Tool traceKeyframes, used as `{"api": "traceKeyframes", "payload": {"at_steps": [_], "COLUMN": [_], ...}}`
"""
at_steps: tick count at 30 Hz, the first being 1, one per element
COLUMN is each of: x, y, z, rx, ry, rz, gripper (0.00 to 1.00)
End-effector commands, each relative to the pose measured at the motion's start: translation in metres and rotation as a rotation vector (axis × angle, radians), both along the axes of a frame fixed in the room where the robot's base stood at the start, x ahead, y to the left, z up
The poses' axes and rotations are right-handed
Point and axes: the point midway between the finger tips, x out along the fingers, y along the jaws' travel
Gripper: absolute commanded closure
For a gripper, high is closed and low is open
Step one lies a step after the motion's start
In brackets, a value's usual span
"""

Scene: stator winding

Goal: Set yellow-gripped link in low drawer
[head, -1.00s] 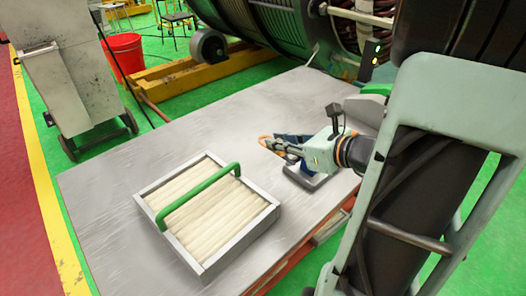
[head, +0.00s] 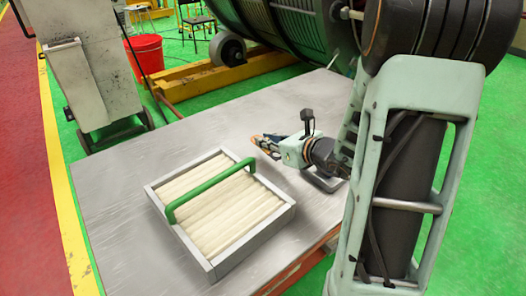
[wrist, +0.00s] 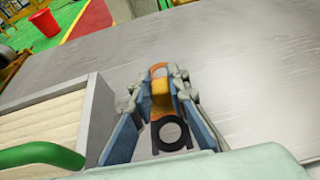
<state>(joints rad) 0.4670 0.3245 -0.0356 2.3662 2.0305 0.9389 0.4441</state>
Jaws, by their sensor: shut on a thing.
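The yellow-gripped link (wrist: 160,97) is between my fingers in the wrist view, with an orange loop at its far end and a dark ring at its near end. My gripper (wrist: 159,80) is shut on its yellow middle. In the head view my gripper (head: 272,145) is over the grey table, to the right of the crate, and the link's orange tip (head: 257,139) sticks out to the left. The low drawer cannot be clearly made out; only part of an orange-red frame (head: 300,268) shows under the table's front edge.
A grey crate (head: 246,239) of pale rolls with a green handle (head: 212,188) stands on the table (head: 125,218). A grey-framed item (head: 322,184) lies under my gripper, partly hidden. A red bucket (head: 145,55) stands on the floor behind. The table's left part is clear.

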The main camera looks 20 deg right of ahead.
Motion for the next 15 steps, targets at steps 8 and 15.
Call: {"api": "traceKeyframes", "payload": {"at_steps": [8,15], "x": [0.013,0.013], "y": [0.005,0.005], "z": [-0.024,-0.046], "rx": [0.001,-0.001], "ry": [0.003,-0.001], "rz": [0.000,-0.001], "gripper": [1.00,1.00]}}
